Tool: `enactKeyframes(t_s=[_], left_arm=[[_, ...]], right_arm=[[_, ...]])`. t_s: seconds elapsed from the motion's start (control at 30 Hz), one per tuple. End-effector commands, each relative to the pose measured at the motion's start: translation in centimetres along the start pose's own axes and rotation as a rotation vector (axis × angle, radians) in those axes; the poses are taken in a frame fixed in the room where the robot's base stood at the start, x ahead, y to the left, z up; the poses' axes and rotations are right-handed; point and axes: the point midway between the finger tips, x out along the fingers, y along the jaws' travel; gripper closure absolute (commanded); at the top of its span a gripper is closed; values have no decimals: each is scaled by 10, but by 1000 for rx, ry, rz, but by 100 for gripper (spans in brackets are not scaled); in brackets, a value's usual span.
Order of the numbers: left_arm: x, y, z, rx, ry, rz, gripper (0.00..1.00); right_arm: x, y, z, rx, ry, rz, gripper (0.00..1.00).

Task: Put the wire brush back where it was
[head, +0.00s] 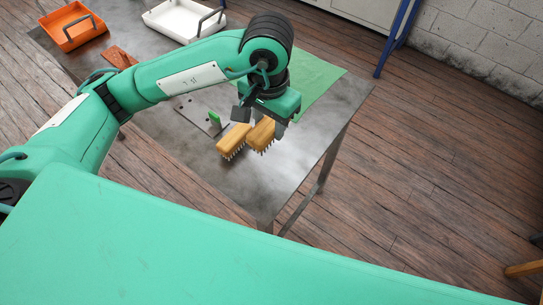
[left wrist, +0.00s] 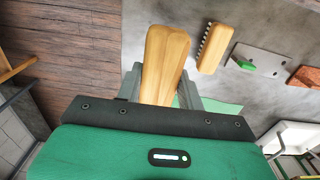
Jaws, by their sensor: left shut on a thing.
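Two similar brushes with yellowish wooden backs and pale bristles show over the metal table. My left gripper (head: 262,122) is shut on the right-hand one, the wire brush (head: 263,135). This brush also shows between the fingers in the left wrist view (left wrist: 164,55). Its bristles face down in the head view; I cannot tell whether they touch the table. The second brush (head: 232,142) is close beside it on the left, and in the left wrist view (left wrist: 214,48) it lies apart to the right. My right gripper is not in view.
A grey plate with a green block (head: 214,119) is left of the brushes. A green mat (head: 318,78) lies behind my gripper on the table (head: 285,170). An orange tray (head: 72,40) and a white tray (head: 170,32) stand at the far left. The table front is bare.

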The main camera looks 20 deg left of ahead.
Motion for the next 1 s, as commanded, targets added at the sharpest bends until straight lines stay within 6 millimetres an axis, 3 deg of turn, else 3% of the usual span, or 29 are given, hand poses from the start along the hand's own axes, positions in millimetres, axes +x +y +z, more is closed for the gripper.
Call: enactKeyframes(t_s=[0.5, 1.0], left_arm=[[87, 0, 1, -1, -6, 0, 80], [138, 0, 1, -1, -3, 1, 80]], right_arm=[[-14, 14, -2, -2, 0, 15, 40], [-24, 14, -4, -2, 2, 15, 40]])
